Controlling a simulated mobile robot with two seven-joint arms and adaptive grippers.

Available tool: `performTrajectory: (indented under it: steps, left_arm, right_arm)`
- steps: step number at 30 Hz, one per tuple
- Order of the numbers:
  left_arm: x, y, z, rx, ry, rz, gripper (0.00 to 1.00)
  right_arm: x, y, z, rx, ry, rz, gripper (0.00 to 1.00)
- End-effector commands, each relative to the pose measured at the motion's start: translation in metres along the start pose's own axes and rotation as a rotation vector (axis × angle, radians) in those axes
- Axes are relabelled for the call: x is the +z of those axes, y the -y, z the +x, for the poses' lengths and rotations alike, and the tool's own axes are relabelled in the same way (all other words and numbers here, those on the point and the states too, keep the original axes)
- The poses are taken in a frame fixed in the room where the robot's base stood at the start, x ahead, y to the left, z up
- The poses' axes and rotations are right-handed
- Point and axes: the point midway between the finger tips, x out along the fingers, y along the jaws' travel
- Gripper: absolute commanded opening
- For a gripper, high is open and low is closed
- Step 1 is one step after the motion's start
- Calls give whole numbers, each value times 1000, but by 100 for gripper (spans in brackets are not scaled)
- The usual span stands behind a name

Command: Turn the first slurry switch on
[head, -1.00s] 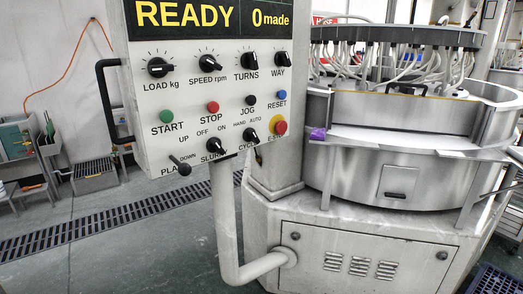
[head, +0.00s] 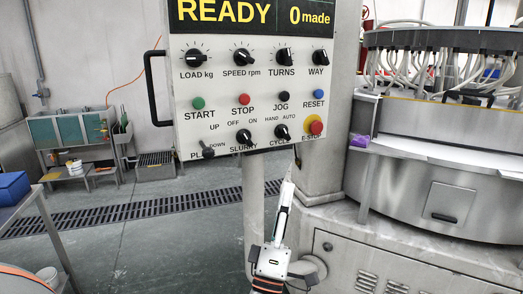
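The slurry switch (head: 244,136) is a black rotary knob on the lower row of the white control panel (head: 215,108), with OFF and ON printed above it. Its pointer is too small to read surely. The similar cycle knob (head: 282,132) sits to its right, marked HAND and AUTO.
A plate lever (head: 208,152) and a red emergency stop (head: 316,127) flank the lower knobs. The panel's post (head: 254,205) stands left of my gripper. The round steel machine (head: 425,190) fills the right. A table with a blue box (head: 12,188) is at left.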

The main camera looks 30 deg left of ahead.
Motion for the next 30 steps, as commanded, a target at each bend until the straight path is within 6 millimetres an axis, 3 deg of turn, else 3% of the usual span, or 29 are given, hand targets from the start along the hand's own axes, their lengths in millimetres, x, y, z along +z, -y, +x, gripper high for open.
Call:
performTrajectory:
  steps: [1, 5, 9, 12, 16, 21, 26, 30]
  left_arm:
    - [-19, -9, 20, 42, -107, -122, 28]
    - [-70, -24, 56, 129, -367, -453, 28]
    - [-112, -18, 78, 199, -621, -820, 28]
    - [-126, -4, 90, 227, -784, -1086, 28]
    - [-124, 16, 102, 229, -964, -1404, 28]
    - [-103, 32, 114, 191, -1117, -1691, 28]
    - [-91, 36, 120, 166, -1176, -1801, 28]
    - [-96, 42, 126, 164, -1183, -1809, 28]
  right_arm:
    - [6, 3, 4, -1, 0, 2, 40]
    - [13, 5, 11, -2, 3, -2, 40]
    - [24, 6, 15, 0, 11, -8, 40]
    - [36, 7, 17, -1, 24, -11, 40]
    - [51, 8, 20, -2, 45, -19, 40]
    - [58, 8, 21, -2, 53, -26, 40]
    - [59, 8, 22, -2, 53, -27, 40]
    - [59, 7, 22, -2, 53, -28, 40]
